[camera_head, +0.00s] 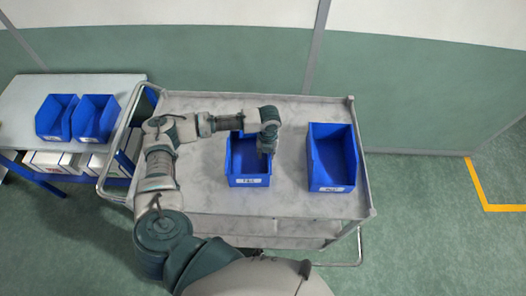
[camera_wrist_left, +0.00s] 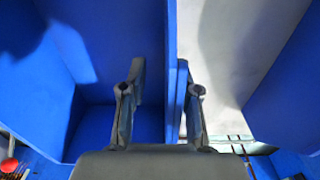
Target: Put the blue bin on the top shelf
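Two blue bins with white labels stand on the grey cart top in the head view: a left bin (camera_head: 236,170) and a larger-looking right bin (camera_head: 333,160). My left gripper (camera_head: 266,149) points down at the right side wall of the left bin. In the left wrist view, its fingers (camera_wrist_left: 160,100) are apart, one on each side of that blue wall (camera_wrist_left: 173,60). A gap shows between the left finger and the wall; the right finger is close to it. The right bin's wall (camera_wrist_left: 290,80) shows at the right. My right gripper is not in view.
The cart's top (camera_head: 305,205) has bare room around the bins, with a raised rim and a handle rail (camera_head: 112,160) on the left. A side table (camera_head: 30,95) holds two more blue bins (camera_head: 95,118), with white boxes (camera_head: 62,162) below. A wall stands behind.

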